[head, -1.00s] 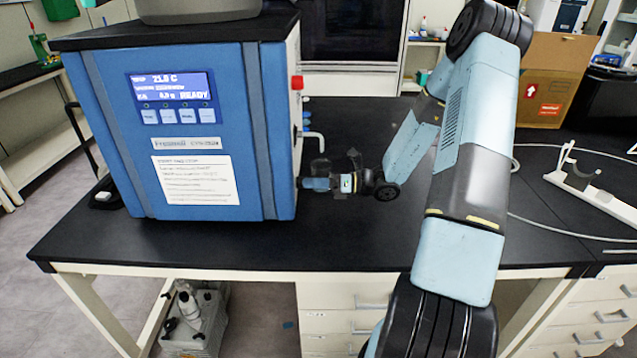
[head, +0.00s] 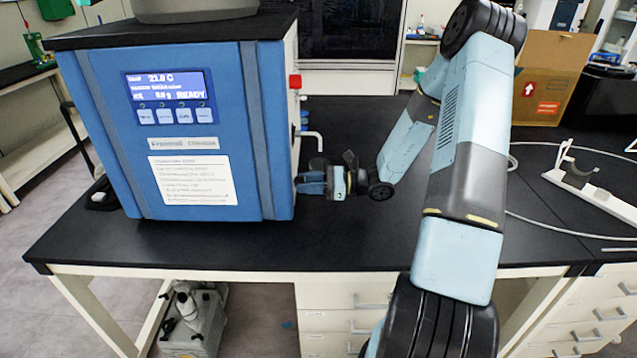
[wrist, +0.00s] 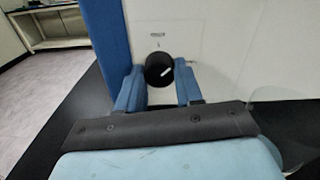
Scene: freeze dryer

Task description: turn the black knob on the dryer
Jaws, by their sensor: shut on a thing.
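The blue freeze dryer (head: 190,130) stands on the black bench, its display reading READY. Its black knob (wrist: 158,69), with a white pointer line, sits on the white side panel (wrist: 205,35) in the wrist view. The pointer line slants up to the right. My gripper (wrist: 160,84) has its two blue fingers on either side of the knob and is shut on it. In the head view my gripper (head: 312,182) reaches the dryer's right side at low height, and the knob is hidden there.
A red button (head: 295,82) and a pale bent pipe (head: 312,139) are on the dryer's right side above my gripper. A cardboard box (head: 545,80) and a white stand (head: 592,190) are on the bench to the right. The bench front is clear.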

